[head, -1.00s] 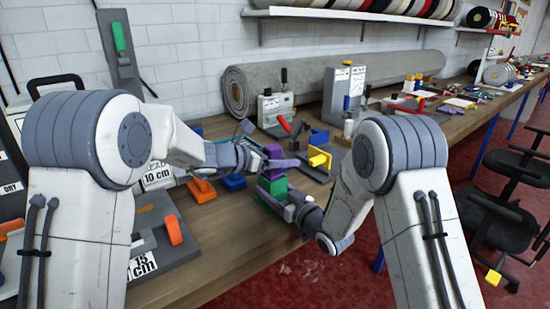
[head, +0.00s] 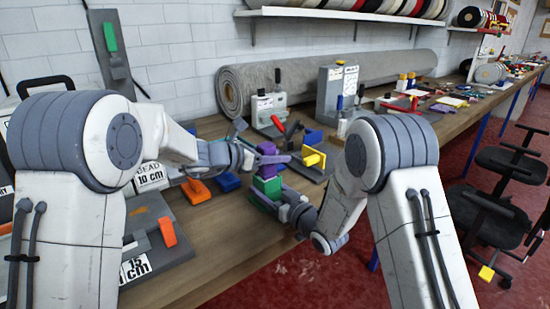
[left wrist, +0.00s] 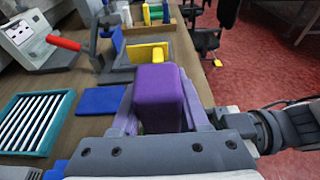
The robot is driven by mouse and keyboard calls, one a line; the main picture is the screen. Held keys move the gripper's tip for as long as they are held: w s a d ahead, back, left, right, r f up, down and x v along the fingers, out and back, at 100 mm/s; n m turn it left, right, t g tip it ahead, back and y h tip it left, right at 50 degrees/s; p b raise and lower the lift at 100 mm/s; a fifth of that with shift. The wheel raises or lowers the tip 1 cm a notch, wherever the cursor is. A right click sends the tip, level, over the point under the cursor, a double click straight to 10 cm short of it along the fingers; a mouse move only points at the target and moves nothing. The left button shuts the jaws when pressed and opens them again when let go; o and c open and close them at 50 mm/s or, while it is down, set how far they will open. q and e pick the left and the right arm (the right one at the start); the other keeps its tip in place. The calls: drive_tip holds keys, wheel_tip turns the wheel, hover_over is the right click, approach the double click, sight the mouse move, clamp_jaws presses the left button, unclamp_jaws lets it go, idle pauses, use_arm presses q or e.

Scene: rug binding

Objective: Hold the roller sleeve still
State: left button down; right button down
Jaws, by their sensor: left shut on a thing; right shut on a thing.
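A purple block (head: 266,172) stands upright over a green block (head: 267,187) near the table's front edge. My left gripper (head: 268,158) is shut around the purple block's upper part. In the left wrist view the purple block (left wrist: 161,97) fills the space between the fingers of my left gripper (left wrist: 162,116). My right gripper (head: 268,197) is lower, shut at the green block; its fingertips are partly hidden. I cannot tell which of the two blocks is the roller sleeve, and no clearly round sleeve shows in the grippers.
A yellow-handled fixture (head: 313,157) stands close by on the right. A blue block (head: 228,182) and an orange-handled tool (head: 195,190) lie to the left. A large grey carpet roll (head: 330,75) lies at the back. A teal-framed rack (left wrist: 34,124) shows in the left wrist view.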

use_arm(q)
wheel_tip(320, 180, up, 8)
idle(1.4)
idle(0.4)
use_arm(e)
unclamp_jaws()
